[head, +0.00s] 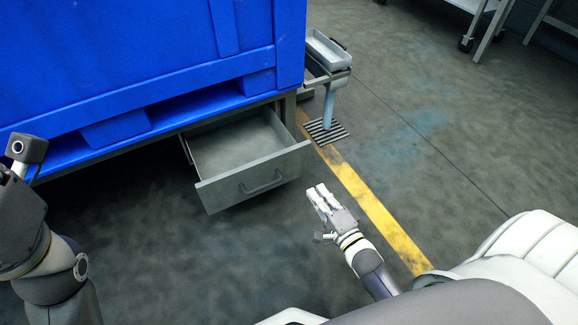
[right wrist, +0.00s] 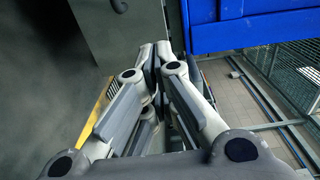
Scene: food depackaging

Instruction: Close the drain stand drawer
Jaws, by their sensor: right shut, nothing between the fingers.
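The grey metal drawer (head: 240,152) of the drain stand sits below the blue bin and is pulled well out. It looks empty, and its front panel carries a bar handle (head: 262,183). My right gripper (head: 318,192) is shut and empty, to the right of the drawer front and apart from it in the head view. In the right wrist view its fingers (right wrist: 160,55) are together, with a grey panel (right wrist: 125,40) beyond them at the upper left. My left arm shows at the left edge, but its gripper fingers are not in view.
The large blue bin (head: 140,60) rests above the drawer. A yellow floor line (head: 365,195) runs past my right gripper. The floor before the drawer is clear.

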